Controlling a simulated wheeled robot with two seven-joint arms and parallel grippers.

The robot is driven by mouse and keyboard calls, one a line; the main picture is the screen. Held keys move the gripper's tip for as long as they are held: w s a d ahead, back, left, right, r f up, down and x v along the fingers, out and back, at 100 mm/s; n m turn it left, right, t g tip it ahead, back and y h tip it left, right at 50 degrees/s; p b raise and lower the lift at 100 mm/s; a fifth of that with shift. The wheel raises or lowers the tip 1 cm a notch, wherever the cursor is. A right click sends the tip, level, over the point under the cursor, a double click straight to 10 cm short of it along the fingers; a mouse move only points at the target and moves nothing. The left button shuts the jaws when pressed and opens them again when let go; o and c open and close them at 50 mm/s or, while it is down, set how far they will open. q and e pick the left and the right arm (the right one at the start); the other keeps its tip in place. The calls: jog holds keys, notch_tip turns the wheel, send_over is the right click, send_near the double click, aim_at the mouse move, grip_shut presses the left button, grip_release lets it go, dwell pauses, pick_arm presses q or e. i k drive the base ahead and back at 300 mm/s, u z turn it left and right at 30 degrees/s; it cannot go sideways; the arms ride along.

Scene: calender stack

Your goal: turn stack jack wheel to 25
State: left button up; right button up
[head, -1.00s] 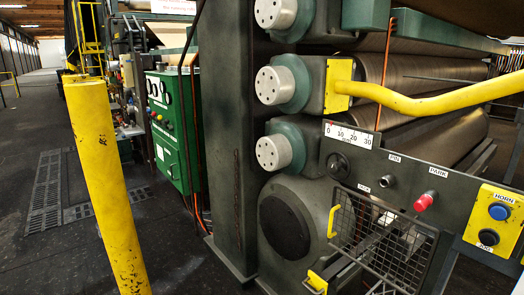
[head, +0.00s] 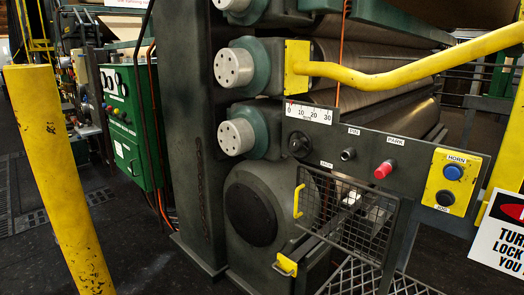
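The dark round jack wheel (head: 299,146) sits on the grey control panel, at its left end. Just above it is a white scale (head: 309,113) marked 0, 10, 20, 30. A small red pointer (head: 291,102) stands at about the 0 end of the scale. A small label that seems to read JACK (head: 326,164) is below the wheel, to the right. Neither of my grippers shows in the head view, and nothing touches the wheel.
Right of the wheel are a dark knob (head: 348,154), a red button (head: 383,170) and a yellow HORN box (head: 451,182). A mesh guard (head: 350,215) with yellow handles hangs below. A yellow rail (head: 420,70) crosses above; a yellow post (head: 55,170) stands left.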

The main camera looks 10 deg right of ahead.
aim_at(295, 145)
jog(key=k, duration=1.25)
jog(key=z, duration=0.7)
jog(key=i, duration=1.7)
jog(key=u, duration=0.75)
